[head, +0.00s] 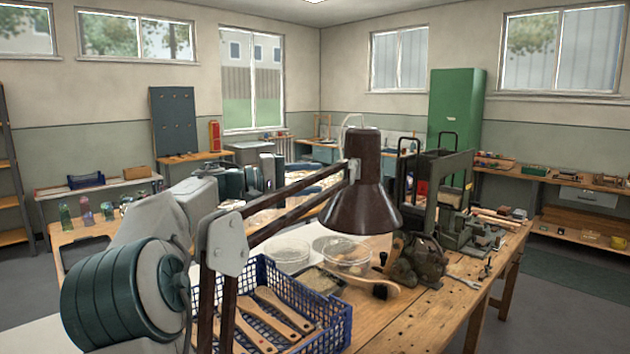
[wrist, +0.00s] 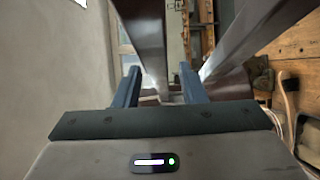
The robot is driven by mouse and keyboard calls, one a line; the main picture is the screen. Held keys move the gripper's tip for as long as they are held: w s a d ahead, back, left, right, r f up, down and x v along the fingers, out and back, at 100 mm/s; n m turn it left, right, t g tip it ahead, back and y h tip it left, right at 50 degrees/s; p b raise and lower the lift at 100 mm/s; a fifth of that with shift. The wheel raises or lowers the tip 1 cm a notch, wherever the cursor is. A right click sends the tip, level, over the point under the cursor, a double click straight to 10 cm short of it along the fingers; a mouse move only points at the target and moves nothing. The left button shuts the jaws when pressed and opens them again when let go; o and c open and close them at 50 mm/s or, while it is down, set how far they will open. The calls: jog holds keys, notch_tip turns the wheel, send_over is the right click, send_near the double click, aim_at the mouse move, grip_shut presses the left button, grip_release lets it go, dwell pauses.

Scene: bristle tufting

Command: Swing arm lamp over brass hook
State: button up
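The lamp has a dark brown cone shade (head: 361,205) and an arm of two brown bars (head: 290,212) joined at a pale plate (head: 228,243). The shade hangs over the workbench, just right of the blue crate. In the wrist view my gripper (wrist: 160,86) has its two blue fingers apart. I cannot tell how near the fingers are to the bars. No contact is clear. I cannot make out a brass hook in either view.
A blue crate (head: 338,318) holding wooden brush handles (head: 283,308) stands on the wooden workbench (head: 398,325). The bench's front right is mostly clear.

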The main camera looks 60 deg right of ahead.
jog(key=b+v, duration=0.1)
jog(key=v, duration=1.1)
jog(key=shift+w+a, duration=0.1)
